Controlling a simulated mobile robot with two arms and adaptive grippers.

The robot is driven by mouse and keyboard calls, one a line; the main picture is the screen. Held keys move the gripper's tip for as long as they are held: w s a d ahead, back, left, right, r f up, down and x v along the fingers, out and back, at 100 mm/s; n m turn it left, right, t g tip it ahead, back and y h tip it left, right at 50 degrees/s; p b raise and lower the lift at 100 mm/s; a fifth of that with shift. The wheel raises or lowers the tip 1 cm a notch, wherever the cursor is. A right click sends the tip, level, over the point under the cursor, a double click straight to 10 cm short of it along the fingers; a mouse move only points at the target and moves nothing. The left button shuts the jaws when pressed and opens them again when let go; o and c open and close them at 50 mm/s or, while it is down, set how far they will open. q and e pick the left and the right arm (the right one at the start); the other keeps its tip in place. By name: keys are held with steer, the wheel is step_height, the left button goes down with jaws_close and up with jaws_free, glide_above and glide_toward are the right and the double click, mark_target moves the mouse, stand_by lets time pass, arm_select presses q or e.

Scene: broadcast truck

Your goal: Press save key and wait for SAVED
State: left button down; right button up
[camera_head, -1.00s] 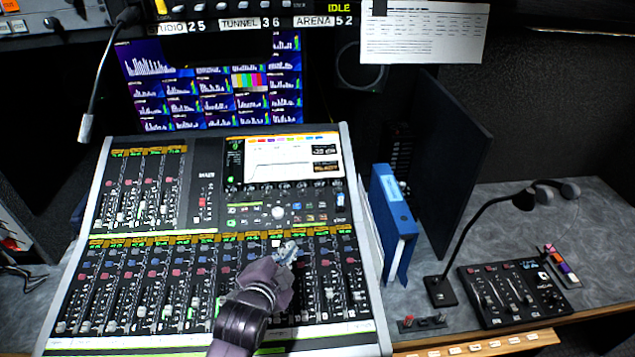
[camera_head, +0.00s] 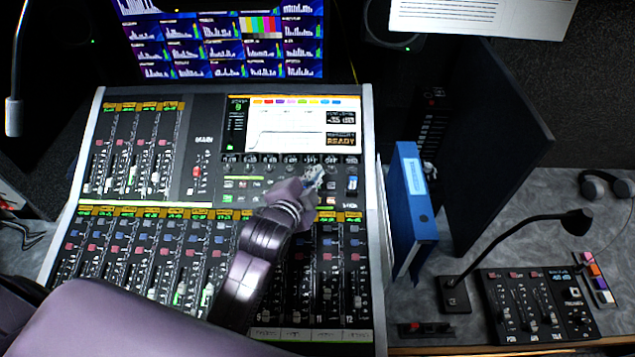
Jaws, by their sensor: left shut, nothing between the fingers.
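The mixing console (camera_head: 180,205) fills the middle of the view, with rows of faders and a small screen (camera_head: 290,125) at its upper right. An orange READY label (camera_head: 341,141) shows on that screen. Below the screen is a panel of small coloured keys (camera_head: 240,190); I cannot read which one is the save key. My left gripper (camera_head: 314,176) is shut and empty over the right part of this panel, just below the screen's row of knobs. It hides some keys, and I cannot tell whether it touches one. My right gripper is not in view.
A blue binder (camera_head: 412,205) stands just right of the console, beside a dark upright panel (camera_head: 495,140). Monitors (camera_head: 215,45) stand behind the console.

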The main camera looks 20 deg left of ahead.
arm_select(q)
steer(key=w+f+b, duration=0.1)
steer(key=f+b, duration=0.1)
steer(key=w+f+b, duration=0.1)
steer(key=f+b, duration=0.1)
steer(key=b, duration=0.1)
steer(key=w+f+b, duration=0.1)
steer(key=f+b, duration=0.1)
steer(key=f, duration=0.1)
steer(key=shift+a, duration=0.4)
steer(key=shift+w+a+f+b, duration=0.1)
steer(key=shift+w+f+b, duration=0.35)
steer(key=shift+f, duration=0.2)
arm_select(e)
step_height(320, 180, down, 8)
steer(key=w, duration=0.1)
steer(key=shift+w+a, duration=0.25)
arm_select(q)
steer(key=shift+f, duration=0.1)
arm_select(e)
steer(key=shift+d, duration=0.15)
arm_select(q)
steer(key=shift+w+f, duration=0.1)
steer(key=shift+f, duration=0.2)
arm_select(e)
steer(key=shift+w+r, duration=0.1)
